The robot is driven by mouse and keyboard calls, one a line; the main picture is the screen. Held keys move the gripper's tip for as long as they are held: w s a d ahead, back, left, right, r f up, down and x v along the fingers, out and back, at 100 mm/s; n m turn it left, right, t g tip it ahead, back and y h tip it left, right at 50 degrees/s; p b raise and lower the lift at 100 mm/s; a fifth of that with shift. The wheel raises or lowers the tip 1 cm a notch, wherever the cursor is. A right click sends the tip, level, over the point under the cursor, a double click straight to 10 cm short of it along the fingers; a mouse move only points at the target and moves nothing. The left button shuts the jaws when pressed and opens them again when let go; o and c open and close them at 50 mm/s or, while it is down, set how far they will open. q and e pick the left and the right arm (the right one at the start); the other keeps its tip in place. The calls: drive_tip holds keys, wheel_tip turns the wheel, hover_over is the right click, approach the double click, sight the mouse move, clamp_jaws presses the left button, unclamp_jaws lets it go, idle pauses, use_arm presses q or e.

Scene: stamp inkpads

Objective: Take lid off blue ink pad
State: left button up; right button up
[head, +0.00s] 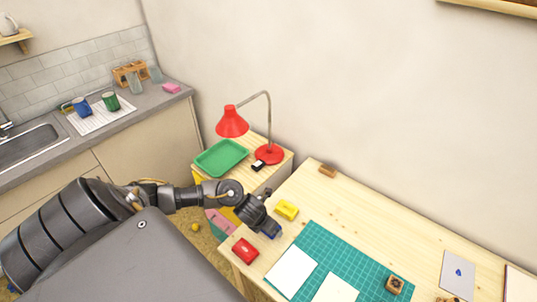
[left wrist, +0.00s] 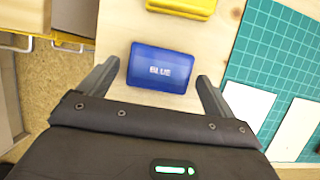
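In the head view only part of the blue pad (head: 271,234) shows past my left gripper (head: 264,224). In the left wrist view my left gripper (left wrist: 157,72) is open, with one finger at each side of the pad and gaps visible between the fingers and the pad. Nothing is held. Whether the fingertips are level with the lid is hard to tell. My right gripper is not in view.
A yellow ink pad (head: 287,210) sits just behind the blue one and a red pad (head: 245,250) in front. A green cutting mat (head: 333,254) with white cards lies to the right. A red lamp (head: 232,122) and green tray (head: 221,157) stand on a side table.

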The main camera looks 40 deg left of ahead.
use_arm(q)
drive_tip(key=c, duration=0.8)
drive_tip(key=shift+r, duration=0.1)
drive_tip(key=shift+c, duration=0.2)
